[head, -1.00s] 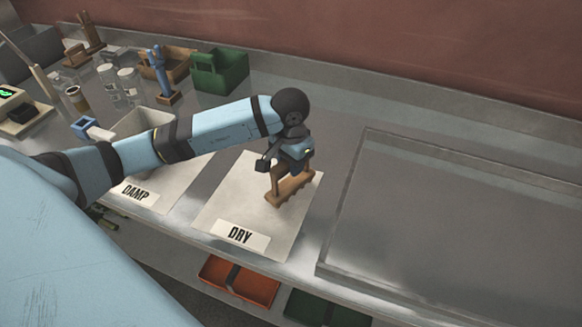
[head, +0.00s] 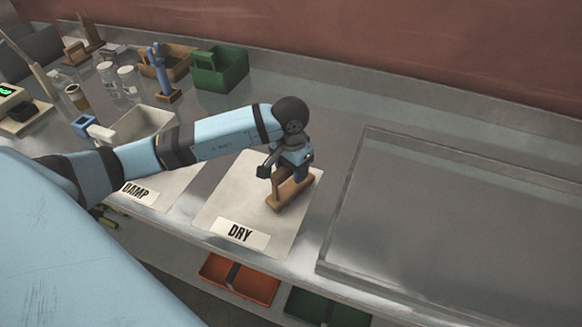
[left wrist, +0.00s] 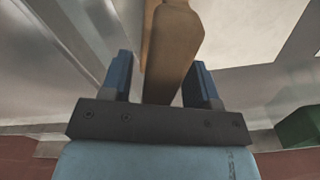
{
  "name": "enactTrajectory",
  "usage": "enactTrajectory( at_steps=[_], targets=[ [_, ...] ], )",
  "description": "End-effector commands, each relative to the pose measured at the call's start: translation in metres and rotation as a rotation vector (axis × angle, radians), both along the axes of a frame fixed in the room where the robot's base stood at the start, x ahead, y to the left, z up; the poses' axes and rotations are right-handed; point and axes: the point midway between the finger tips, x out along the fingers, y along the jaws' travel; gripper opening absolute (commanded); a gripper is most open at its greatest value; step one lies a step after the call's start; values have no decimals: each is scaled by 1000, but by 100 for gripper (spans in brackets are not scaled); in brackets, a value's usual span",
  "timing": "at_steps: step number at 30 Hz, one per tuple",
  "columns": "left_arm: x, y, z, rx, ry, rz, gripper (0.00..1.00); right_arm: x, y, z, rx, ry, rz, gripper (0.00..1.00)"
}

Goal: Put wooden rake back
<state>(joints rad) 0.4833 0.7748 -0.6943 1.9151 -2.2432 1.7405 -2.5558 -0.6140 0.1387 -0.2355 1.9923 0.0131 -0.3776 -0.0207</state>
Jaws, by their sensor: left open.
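The wooden rake (head: 291,193) is on the white DRY mat (head: 236,196), in the middle of the head view. Its wide head is down at the mat, and my gripper hides much of its handle. My left gripper (head: 283,172) is right over the rake. In the left wrist view, the brown handle (left wrist: 172,50) runs between the two blue fingers of my left gripper (left wrist: 162,76). The fingers are open, with a gap on at least the left side of the handle. My right gripper is not in view.
A DAMP mat (head: 170,187) with a pale tray (head: 140,125) lies to the left. A blue tool on a stand (head: 160,75), wooden and green boxes (head: 220,72), and jars are behind. A large shallow tray (head: 450,220) fills the right. Red and green bins (head: 240,280) are below the front edge.

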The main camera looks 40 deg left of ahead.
Motion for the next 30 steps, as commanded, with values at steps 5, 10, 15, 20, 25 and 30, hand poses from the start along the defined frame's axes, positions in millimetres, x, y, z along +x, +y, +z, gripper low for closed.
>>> enactTrajectory(
  at_steps=[5, 10, 15, 20, 25, 30],
  targets=[
    [1, 1, 19, 1, -6, 0, 55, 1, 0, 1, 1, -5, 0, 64],
    [1, 1, 56, 3, -7, -1, 55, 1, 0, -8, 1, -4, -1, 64],
    [0, 1, 91, 1, -5, 0, 55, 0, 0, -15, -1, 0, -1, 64],
    [0, 0, 113, 1, -2, -1, 55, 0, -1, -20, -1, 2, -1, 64],
    [-1, 0, 122, 0, 0, 0, 55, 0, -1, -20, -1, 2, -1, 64],
    [-1, 0, 123, 0, 1, 0, 55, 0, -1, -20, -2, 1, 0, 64]
  ],
)
